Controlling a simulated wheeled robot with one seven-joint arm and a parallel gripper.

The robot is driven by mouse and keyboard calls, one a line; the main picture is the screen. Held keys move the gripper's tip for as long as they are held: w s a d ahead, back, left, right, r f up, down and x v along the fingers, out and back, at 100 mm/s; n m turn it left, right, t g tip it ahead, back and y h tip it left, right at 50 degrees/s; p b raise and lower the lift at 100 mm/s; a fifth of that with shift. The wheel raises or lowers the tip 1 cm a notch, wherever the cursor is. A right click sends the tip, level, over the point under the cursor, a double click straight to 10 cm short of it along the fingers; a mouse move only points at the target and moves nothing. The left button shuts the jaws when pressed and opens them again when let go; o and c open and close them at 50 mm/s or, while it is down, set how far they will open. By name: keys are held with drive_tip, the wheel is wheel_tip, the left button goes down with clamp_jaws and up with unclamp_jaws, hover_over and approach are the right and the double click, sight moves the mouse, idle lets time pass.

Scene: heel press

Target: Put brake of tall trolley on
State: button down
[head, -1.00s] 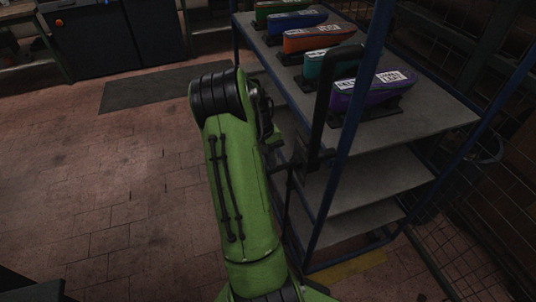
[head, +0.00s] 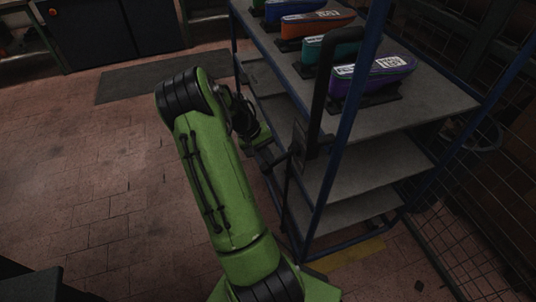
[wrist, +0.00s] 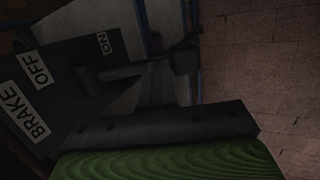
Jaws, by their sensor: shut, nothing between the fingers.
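The tall trolley (head: 330,185) is a blue-framed rack with grey shelves, right of my arm in the head view. Its dark brake plate (wrist: 60,85) carries white labels BRAKE, OFF and ON at the left of the wrist view. The black brake lever (wrist: 130,72) runs from a round hub on the plate to a dark block at its right end. I cannot tell which label it is set to. My gripper (head: 262,150) is shut and empty, beside the trolley's near left side, close to the lever. Its green ridged part (wrist: 170,160) fills the wrist view's bottom; contact with the lever is unclear.
Coloured shoe-like forms, including a purple one (head: 375,75), stand on the trolley's top shelf. A tall black handle (head: 322,85) rises at its near end. Wire mesh (head: 480,200) stands at the right. The tiled floor (head: 90,210) at left is clear, with a dark mat (head: 165,78).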

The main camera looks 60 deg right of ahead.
drive_tip(key=w+p+v, duration=0.1)
drive_tip(key=p+v, duration=0.5)
drive_tip(key=v, duration=0.8)
drive_tip(key=shift+a+f, duration=0.3)
drive_tip(key=shift+a, duration=0.1)
